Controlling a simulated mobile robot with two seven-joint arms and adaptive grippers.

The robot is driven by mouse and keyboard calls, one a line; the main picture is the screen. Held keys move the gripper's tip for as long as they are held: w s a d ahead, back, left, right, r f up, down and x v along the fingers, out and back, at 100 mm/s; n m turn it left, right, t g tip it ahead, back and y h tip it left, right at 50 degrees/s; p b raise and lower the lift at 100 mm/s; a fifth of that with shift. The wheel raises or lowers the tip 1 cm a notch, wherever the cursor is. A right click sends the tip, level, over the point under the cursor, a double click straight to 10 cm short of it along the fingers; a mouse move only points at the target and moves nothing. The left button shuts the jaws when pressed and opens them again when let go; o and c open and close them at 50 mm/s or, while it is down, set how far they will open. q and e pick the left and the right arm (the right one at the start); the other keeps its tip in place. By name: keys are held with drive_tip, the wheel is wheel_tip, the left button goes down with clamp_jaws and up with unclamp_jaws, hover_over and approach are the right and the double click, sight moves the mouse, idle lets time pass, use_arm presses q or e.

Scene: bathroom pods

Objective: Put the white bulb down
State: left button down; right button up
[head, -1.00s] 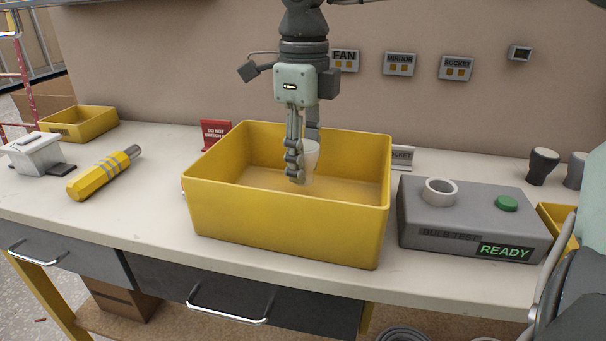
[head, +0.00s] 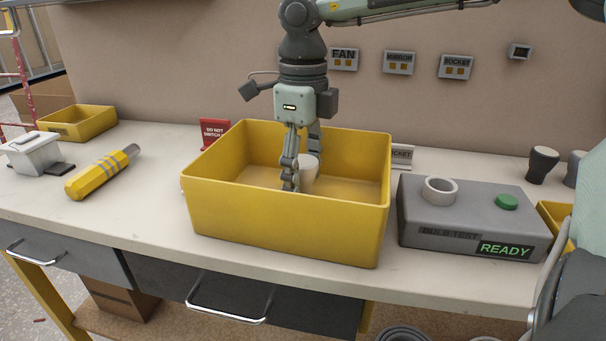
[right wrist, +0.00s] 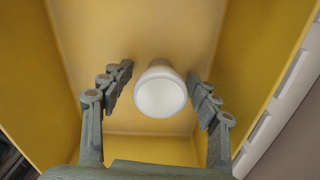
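The white bulb (head: 310,166) is inside the large yellow bin (head: 285,222) on the workbench, near its middle. It looks upright, but its lower end is hidden. My right gripper (head: 302,172) reaches down into the bin from above, with its fingers on either side of the bulb. In the right wrist view, the bulb (right wrist: 160,92) lies between the two fingers with a clear gap on each side, so the gripper is open. I cannot tell whether the bulb touches the bin floor. My left gripper is not in view.
A grey bulb tester (head: 470,218) with a round white socket, a green button and a READY display stands right of the bin. A yellow-handled tool (head: 102,172) and a small yellow bin (head: 78,122) are at left. The bin walls surround my right gripper.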

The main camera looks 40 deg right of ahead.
sight(303, 161)
wheel_tip(303, 161, up, 12)
drive_tip(key=shift+r, duration=0.15)
idle(0.5)
